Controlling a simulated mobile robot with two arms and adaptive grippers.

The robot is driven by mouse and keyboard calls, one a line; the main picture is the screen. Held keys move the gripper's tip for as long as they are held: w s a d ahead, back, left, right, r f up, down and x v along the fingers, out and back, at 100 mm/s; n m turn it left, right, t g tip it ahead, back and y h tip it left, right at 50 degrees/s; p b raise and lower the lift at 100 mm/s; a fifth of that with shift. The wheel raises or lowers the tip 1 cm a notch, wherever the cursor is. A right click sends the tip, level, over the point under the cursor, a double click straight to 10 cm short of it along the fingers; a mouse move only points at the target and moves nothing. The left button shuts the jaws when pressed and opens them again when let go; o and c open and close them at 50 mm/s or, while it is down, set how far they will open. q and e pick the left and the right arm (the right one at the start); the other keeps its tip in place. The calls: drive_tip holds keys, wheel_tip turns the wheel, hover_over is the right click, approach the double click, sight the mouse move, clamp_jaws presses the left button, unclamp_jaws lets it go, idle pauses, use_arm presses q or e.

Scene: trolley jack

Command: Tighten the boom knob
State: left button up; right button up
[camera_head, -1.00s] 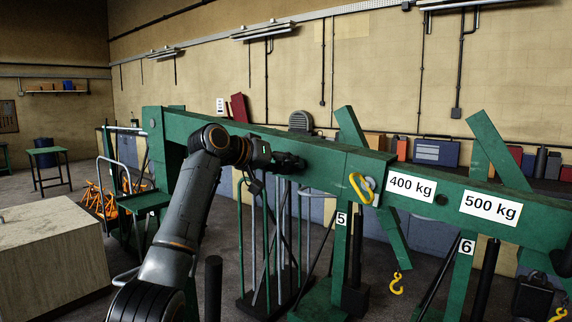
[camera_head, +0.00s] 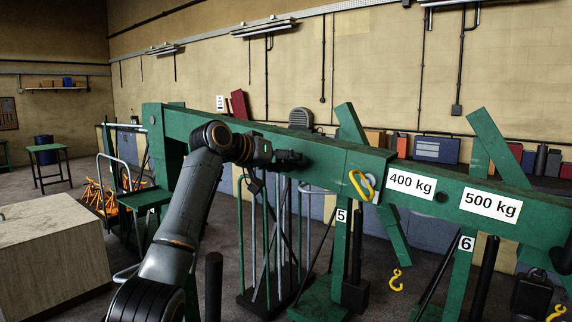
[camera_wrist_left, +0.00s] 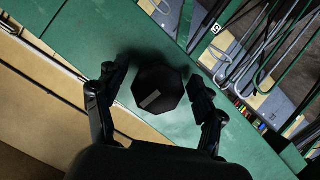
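The boom knob (camera_wrist_left: 158,88) is black and many-sided, with a small light bar mark on its face, and sits on the green boom (camera_wrist_left: 70,35). In the left wrist view my left gripper (camera_wrist_left: 158,86) has one finger on each side of the knob. A gap shows at the left finger; the right finger is very close to the knob, and I cannot tell whether it touches. In the head view the left gripper (camera_head: 293,157) is at the side of the boom (camera_head: 325,162), and the knob is hidden there.
A yellow hook (camera_head: 361,186) hangs on the boom right of my gripper, beside a 400 kg label (camera_head: 412,184) and a 500 kg label (camera_head: 490,204). Upright rods (camera_head: 267,240) stand below the boom. A wooden box (camera_head: 45,255) stands at the left.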

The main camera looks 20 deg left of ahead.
use_arm(q)
drive_tip(key=shift+r, duration=0.1)
drive_tip(key=v, duration=1.2)
drive_tip(key=shift+a, duration=0.1)
